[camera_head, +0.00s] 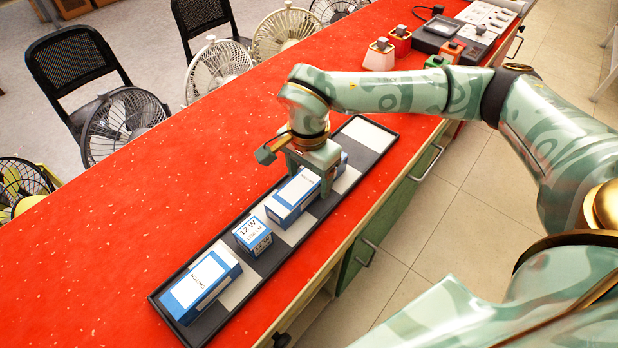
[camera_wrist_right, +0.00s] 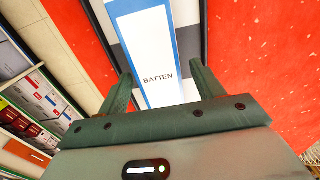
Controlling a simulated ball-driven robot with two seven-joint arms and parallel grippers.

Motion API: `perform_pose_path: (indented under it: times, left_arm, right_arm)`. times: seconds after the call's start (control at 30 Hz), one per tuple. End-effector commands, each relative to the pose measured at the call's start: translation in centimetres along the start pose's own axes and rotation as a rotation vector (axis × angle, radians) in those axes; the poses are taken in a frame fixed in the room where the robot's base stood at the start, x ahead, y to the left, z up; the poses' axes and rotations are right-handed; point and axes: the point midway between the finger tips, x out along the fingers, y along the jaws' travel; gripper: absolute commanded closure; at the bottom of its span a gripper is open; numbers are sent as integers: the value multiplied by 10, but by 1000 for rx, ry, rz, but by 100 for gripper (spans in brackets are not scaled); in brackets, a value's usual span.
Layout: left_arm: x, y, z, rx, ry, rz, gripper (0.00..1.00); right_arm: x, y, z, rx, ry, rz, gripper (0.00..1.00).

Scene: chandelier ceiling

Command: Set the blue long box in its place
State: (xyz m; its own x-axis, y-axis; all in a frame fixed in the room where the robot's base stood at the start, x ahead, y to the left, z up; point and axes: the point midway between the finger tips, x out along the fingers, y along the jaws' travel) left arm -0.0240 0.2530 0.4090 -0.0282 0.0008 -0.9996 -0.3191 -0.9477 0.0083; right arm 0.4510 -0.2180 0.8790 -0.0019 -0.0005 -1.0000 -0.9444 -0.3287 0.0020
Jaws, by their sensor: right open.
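The blue long box (camera_head: 290,202) has a white top and lies in a long black tray (camera_head: 217,328). In the right wrist view the box (camera_wrist_right: 145,35) reads "BATTEN" on its white face. My right gripper (camera_head: 310,178) is over the box and hides part of it in the head view. Its fingers (camera_wrist_right: 158,88) are open, one on each side of the box's near part. I cannot tell if they touch it. Blue also shows just beyond the gripper; I cannot tell whether it is the same box. My left gripper is not in view.
The tray has alternating light and dark sections. A small blue "12 W" box (camera_head: 252,232) and another blue-and-white box (camera_head: 201,286) lie nearer in it. The far white section (camera_head: 367,134) is empty. Several fans and chairs stand beyond the red counter (camera_head: 130,215).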

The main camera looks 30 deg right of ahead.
Motion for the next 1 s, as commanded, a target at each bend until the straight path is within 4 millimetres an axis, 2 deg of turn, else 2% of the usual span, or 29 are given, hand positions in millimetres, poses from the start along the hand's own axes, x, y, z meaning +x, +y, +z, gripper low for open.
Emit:
perform_pose_path:
  times: [0.03, 0.2, 0.4, 0.6, 1.0]
  left_arm:
    - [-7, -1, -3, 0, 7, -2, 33]
    - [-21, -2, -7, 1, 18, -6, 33]
    - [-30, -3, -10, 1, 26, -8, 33]
    - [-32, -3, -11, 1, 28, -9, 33]
    - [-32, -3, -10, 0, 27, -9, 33]
  right_arm:
    - [-18, -1, 0, 0, 2, -8, 33]
    - [-60, -1, 0, -1, 3, -9, 33]
    - [-95, 0, 0, -1, 1, -5, 33]
    - [-106, 0, 0, 0, 0, -1, 33]
    - [-105, 0, 0, 0, -1, -1, 33]
